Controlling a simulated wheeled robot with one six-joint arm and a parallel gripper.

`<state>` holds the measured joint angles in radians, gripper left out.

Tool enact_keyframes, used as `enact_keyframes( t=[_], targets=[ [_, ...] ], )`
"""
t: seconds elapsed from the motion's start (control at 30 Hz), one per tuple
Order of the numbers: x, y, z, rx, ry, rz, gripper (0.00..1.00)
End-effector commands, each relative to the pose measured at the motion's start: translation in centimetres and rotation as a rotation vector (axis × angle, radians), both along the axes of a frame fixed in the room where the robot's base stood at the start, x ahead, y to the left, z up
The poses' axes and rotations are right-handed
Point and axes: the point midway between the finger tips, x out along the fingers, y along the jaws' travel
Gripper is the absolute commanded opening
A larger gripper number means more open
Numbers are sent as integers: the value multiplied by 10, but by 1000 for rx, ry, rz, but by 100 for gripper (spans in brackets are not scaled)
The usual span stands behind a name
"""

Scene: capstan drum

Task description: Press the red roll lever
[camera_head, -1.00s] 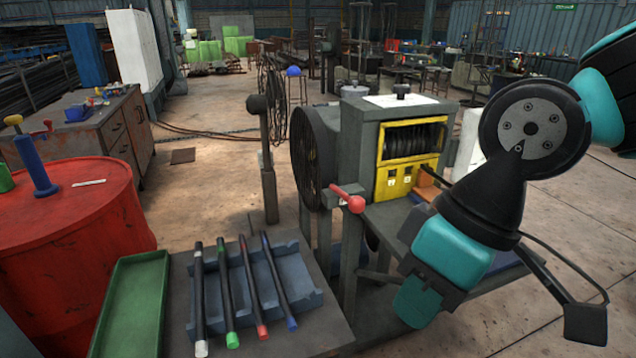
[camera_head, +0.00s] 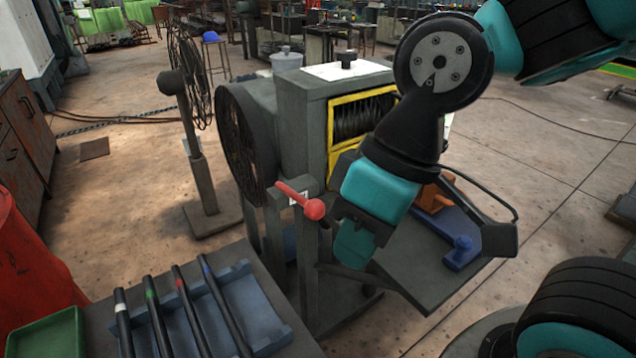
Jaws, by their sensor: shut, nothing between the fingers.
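The red roll lever (camera_head: 314,209) is a short red bar with a round red knob. My gripper (camera_head: 360,236) is at the lower end of my arm, just right of the lever knob in the picture. My arm covers part of the yellow-framed drum opening (camera_head: 352,118).
A grey side table (camera_head: 420,285) holds a blue part (camera_head: 462,250) and an orange block (camera_head: 432,196). A blue-grey rack (camera_head: 265,308) with several rods stands at front left. Open floor lies to the right.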

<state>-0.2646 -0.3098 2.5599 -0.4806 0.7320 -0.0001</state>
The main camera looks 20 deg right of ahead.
Motion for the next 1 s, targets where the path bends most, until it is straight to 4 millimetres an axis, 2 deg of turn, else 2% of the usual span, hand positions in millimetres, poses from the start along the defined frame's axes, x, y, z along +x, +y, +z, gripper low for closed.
enact_keyframes(
  t=[0.23,0.33,0.47,0.6,0.73,0.8,0.9,1.0],
  targets=[
    [1,0,1,-2,-4,7,0],
    [15,-3,7,-20,-30,61,0],
    [57,-11,20,-83,-112,253,0],
    [116,-24,31,-176,-203,551,0],
    [163,-37,35,-248,-254,813,0],
    [182,-43,35,-276,-267,927,0],
    [200,-50,34,-302,-275,1042,0],
    [208,-53,33,-313,-280,1105,0]
  ],
)
